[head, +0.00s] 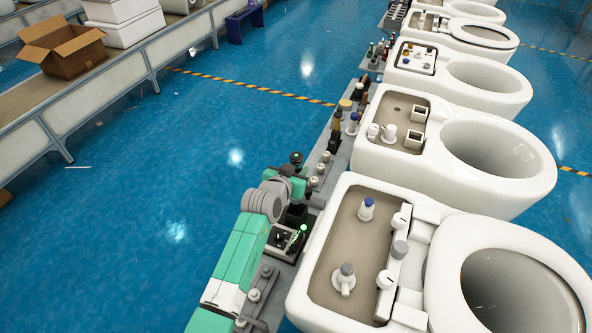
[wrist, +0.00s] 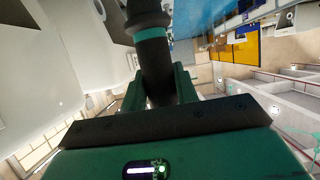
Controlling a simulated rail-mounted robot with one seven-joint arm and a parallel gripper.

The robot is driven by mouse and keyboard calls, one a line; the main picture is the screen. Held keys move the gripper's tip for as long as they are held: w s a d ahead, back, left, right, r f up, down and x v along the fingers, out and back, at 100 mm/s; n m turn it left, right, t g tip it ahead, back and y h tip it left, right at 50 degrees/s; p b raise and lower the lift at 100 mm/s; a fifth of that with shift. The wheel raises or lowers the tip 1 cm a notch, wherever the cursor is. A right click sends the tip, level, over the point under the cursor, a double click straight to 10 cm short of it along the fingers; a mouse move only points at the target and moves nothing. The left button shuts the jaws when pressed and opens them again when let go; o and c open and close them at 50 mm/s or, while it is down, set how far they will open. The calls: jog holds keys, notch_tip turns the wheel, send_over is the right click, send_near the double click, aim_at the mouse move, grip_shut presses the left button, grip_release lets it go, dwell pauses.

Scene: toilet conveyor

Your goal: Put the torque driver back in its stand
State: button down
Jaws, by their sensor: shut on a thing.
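My gripper (head: 298,183) is beside the parts rail, left of the nearest toilet. In the wrist view its fingers (wrist: 160,85) are shut on the torque driver (wrist: 152,40), a dark tool with a teal band. The driver's dark top (head: 296,158) shows above the gripper in the head view. Its lower end is hidden by my gripper and arm. A dark, boxy fixture (head: 284,240) with a green light sits on the rail just below the gripper in the picture. I cannot tell whether it is the driver's stand.
The nearest toilet (head: 330,225), its tank open with fittings inside, stands close right of the gripper. More toilets recede behind it. Several small fittings (head: 335,142) line the rail. A conveyor (head: 95,95) with an open cardboard box (head: 62,45) is at upper left. Blue floor lies between.

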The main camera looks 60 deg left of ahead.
jog(key=shift+f+b, duration=0.9)
jog(key=shift+f, duration=0.45)
jog(key=shift+f+b, duration=0.25)
jog(key=shift+b, duration=0.1)
jog(key=shift+f+b, duration=3.45)
jog(key=shift+f, duration=0.4)
jog(key=c, duration=1)
grip_release()
jog(key=shift+w+a, duration=0.1)
jog(key=shift+f, duration=0.15)
